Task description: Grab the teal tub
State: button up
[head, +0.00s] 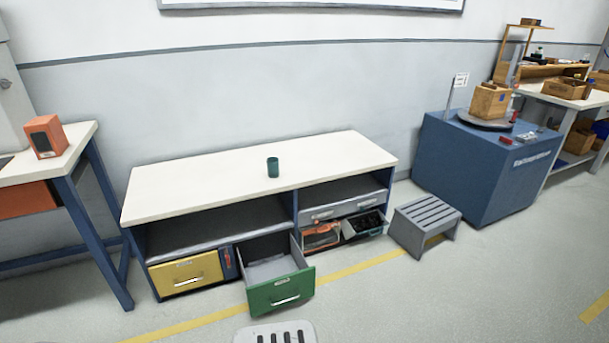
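A small dark teal, round tub (272,167) stands upright on the white top of a low bench (200,180), near the middle. Another teal-edged bin (376,231) sits in the lower right of the bench and holds dark items. I cannot tell their contents in detail. My gripper is not in view.
A green drawer (281,292) stands pulled out below the bench top, beside a shut yellow drawer (185,274). A grey slatted step (425,222) stands at the bench's right end, near a blue cabinet (480,175). The bench top around the small tub is clear.

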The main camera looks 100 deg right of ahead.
aim_at(273, 167)
jog(key=z, duration=3.6)
jog(key=i+l+z, duration=0.25)
jog(key=l+z, duration=0.2)
jog(key=i+l+z, duration=0.55)
jog(key=z, duration=0.3)
jog(key=i+l+z, duration=0.1)
jog(key=i+z, duration=0.35)
jog(key=i+l+u, duration=0.15)
jog(key=i, duration=0.5)
jog(key=i+u, duration=0.15)
jog(key=u, duration=0.25)
jog(key=i+u, duration=0.15)
jog(key=u, duration=0.2)
jog(key=i+l+u, duration=0.15)
jog(key=u, duration=0.25)
jog(key=i+l+u, duration=0.1)
jog(key=u, duration=0.25)
